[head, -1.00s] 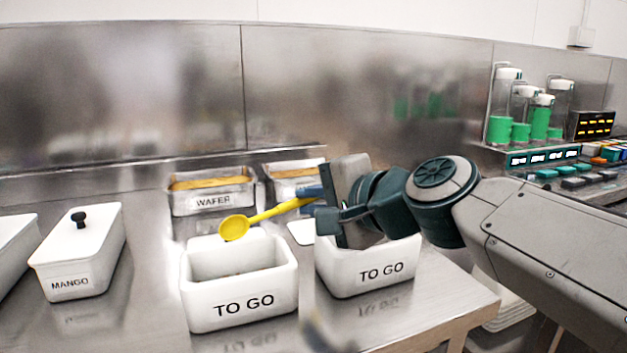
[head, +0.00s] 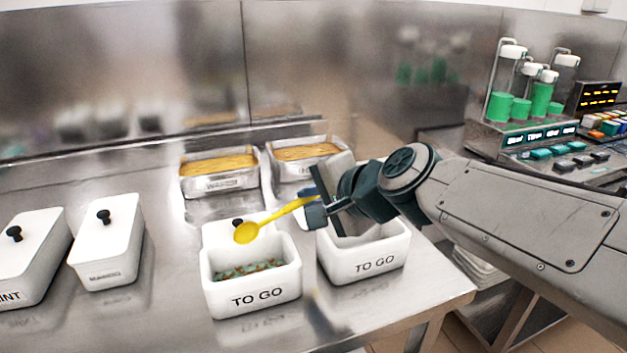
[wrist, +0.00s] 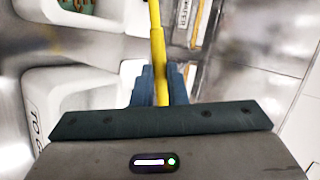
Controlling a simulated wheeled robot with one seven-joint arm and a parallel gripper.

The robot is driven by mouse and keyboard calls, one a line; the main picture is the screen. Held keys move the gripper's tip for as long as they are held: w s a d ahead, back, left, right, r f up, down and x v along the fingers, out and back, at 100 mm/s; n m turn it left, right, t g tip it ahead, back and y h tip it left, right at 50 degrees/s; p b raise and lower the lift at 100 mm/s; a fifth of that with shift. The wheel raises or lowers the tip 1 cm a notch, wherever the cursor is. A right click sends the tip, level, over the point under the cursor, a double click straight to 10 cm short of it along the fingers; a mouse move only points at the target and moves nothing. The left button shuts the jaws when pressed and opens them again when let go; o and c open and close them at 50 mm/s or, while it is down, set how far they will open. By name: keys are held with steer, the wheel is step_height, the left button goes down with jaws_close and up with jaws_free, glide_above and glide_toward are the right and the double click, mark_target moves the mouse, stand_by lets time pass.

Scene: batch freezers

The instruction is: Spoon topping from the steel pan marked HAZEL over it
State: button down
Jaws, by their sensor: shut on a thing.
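My gripper (head: 313,207) is shut on the handle of a yellow spoon (head: 247,232). The spoon points left, its bowl above the back of the left TO GO tub (head: 254,295); I cannot tell if the bowl holds anything. The tub is white and open, with green and brown bits inside. Two steel pans of tan topping stand behind: the WAFER pan (head: 221,184) and a right pan (head: 283,174), whose label is mostly hidden by my arm. The wrist view shows the spoon handle (wrist: 157,55) between my fingers (wrist: 160,88).
A second TO GO tub (head: 370,262) stands under my gripper, its inside mostly hidden. Lidded white tubs, MANGO (head: 105,250) and one ending in INT (head: 30,255), stand at left. A lid with a black knob lies behind the left TO GO tub. The counter's front edge is close.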

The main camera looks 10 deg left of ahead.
steer(key=shift+w+a+r+g+h+p, duration=0.3)
steer(key=shift+g+h+p, duration=0.4)
steer(key=shift+p, duration=3.8)
steer(key=shift+s+a+r+g+h+p, duration=0.15)
steer(key=shift+r+g+h+p, duration=0.55)
steer(key=shift+p, duration=3.8)
steer(key=shift+w+a+r+g+h+p, duration=0.2)
steer(key=shift+h+p, duration=0.9)
steer(key=shift+p, duration=3.4)
steer(key=h+p, duration=0.1)
steer(key=p, duration=0.4)
steer(key=g+h+p, duration=0.1)
steer(key=p, duration=0.4)
steer(key=shift+w+a+n, duration=0.25)
steer(key=shift+a+n, duration=0.05)
steer(key=shift+a, duration=0.05)
